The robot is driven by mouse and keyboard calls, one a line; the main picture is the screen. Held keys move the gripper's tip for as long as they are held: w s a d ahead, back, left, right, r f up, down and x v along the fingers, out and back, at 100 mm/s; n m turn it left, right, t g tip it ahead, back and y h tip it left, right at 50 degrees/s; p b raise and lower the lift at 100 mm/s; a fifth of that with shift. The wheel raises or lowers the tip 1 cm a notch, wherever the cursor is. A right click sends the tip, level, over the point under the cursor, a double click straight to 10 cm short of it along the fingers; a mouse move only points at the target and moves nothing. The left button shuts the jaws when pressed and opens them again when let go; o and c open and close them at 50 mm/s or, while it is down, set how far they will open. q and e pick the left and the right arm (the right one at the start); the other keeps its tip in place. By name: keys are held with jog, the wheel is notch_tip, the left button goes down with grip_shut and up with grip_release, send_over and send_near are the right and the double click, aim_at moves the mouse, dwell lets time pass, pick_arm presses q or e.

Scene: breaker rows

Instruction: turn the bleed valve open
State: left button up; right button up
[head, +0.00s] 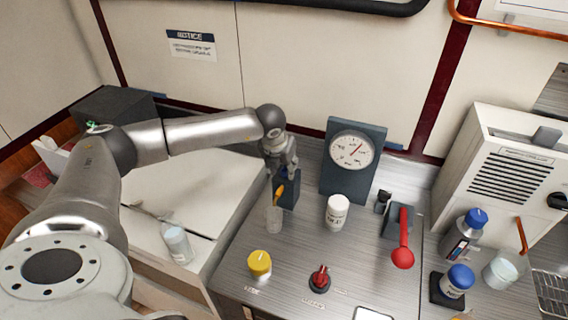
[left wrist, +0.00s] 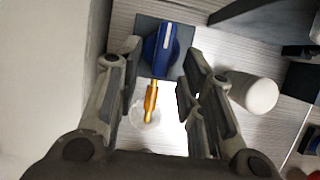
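A blue knob (left wrist: 161,48) with a white line sits on a dark square block in the left wrist view. A brass-orange spout (left wrist: 151,97) comes from it over a clear cup (left wrist: 144,112); I take this for the bleed valve. The white line points nearly straight up in that view. In the head view the dark block (head: 289,196), orange spout (head: 279,192) and cup (head: 274,219) show, with the knob hidden. My left gripper (left wrist: 160,72) is open above the valve, its fingers on either side of the knob; contact is unclear. It also shows in the head view (head: 281,170). My right gripper is not in view.
A white jar (head: 336,213) stands close right of the valve, beneath a gauge panel (head: 352,150). A yellow knob (head: 259,263), a red knob (head: 319,279) and a red lever (head: 403,250) are on the counter. Blue-capped bottles (head: 467,233) stand further right.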

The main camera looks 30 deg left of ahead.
pick_arm(q)
jog(key=shift+w+f, duration=0.15)
jog(key=shift+f, duration=0.35)
grip_shut()
